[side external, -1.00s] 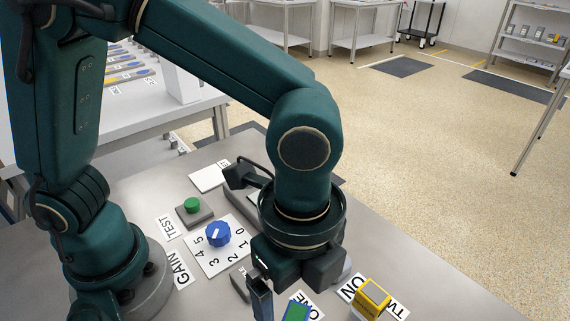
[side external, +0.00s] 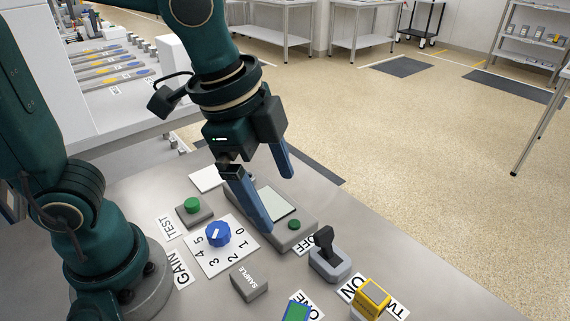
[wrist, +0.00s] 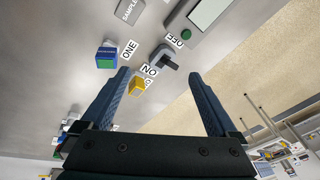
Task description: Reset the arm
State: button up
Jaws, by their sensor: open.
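My gripper (side external: 276,190) is open and empty, raised above the bench near the grey box with a screen (side external: 272,207). In the side view one blue finger hangs in front of that box and partly hides it. In the wrist view my gripper (wrist: 165,92) has its two blue fingers wide apart, with nothing between the tips but a view of the bench. The arm is folded back, with the forearm rising out of the top of the side view.
The bench (side external: 200,280) holds a blue GAIN knob (side external: 218,234), a green TEST button (side external: 192,205), a SAMPLE block (side external: 249,283), a black-handled switch (side external: 327,255) between OFF and ON, a yellow block (side external: 371,298) and a green-and-blue block (side external: 297,311).

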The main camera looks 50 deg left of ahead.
jog(key=s+a+n+t+y, duration=0.1)
jog(key=s+a+n+t, duration=0.1)
jog(key=s+a+n, duration=0.3)
jog(key=a+n, duration=0.3)
jog(key=n, duration=0.3)
jog(key=shift+a+f+n+t, duration=0.15)
jog(key=shift+f+n+t, duration=0.1)
jog(key=shift+n+t, duration=0.05)
dwell(0.7)
